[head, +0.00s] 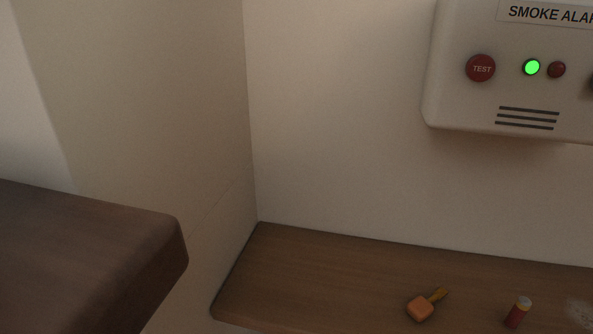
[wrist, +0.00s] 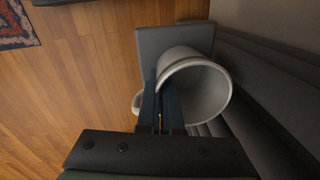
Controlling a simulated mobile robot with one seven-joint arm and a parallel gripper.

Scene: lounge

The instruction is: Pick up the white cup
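The white cup (wrist: 208,92) is in the wrist view, right of the middle. Its round mouth is turned toward the camera and its inside shows. A small white part that looks like its handle (wrist: 137,103) pokes out left of the fingers. My gripper (wrist: 159,82) overlaps the cup's left side, with its two dark blue fingers close together and a narrow gap between them. The fingers cover part of the cup's wall, so I cannot tell whether they grip it. The head view shows neither the cup nor my gripper.
In the wrist view, a dark grey seat-like surface (wrist: 262,90) lies behind and right of the cup. Wood floor (wrist: 85,75) and a patterned rug (wrist: 14,24) are left. The head view shows a wooden shelf (head: 330,270) with small items, a smoke alarm (head: 500,95) and a dark brown ledge (head: 90,250).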

